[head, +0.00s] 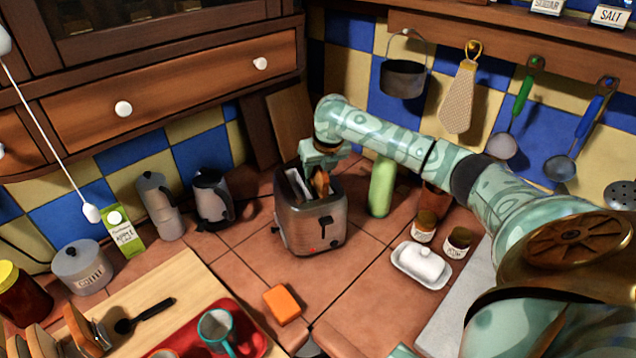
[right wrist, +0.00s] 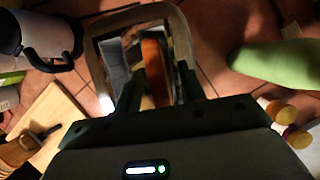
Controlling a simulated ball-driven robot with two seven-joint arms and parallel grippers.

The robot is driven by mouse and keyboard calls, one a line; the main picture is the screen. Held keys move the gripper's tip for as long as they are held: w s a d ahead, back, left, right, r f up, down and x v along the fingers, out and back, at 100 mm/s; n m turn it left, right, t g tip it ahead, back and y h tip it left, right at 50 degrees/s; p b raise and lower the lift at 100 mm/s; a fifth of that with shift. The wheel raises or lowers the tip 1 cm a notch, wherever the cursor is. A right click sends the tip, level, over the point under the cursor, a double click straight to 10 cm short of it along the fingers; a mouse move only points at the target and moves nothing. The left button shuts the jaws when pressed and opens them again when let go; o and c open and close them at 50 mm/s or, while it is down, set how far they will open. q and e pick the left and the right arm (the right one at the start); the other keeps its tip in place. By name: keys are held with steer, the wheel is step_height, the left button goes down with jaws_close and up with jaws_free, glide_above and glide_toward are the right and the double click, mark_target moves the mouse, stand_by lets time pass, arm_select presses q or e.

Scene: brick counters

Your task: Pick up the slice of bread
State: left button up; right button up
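A slice of bread (head: 321,184) stands upright in a slot of the silver toaster (head: 310,225), its brown top edge showing above the slot. In the right wrist view, the slice (right wrist: 153,62) shows as an orange-brown strip inside the toaster (right wrist: 103,50). My right gripper (head: 318,162) is directly above the toaster, pointing down. In the right wrist view, its two dark fingers (right wrist: 157,76) are apart, one on each side of the slice, with gaps showing, so it looks open. The lower part of the slice is hidden in the toaster. My left gripper is out of view.
A green bottle (head: 382,186) stands right of the toaster, and a kettle (head: 212,197) stands to its left. More bread (head: 85,332) lies at the lower left.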

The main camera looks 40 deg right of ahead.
steer(key=shift+r, duration=0.1)
jaws_close()
steer(key=shift+r, duration=0.1)
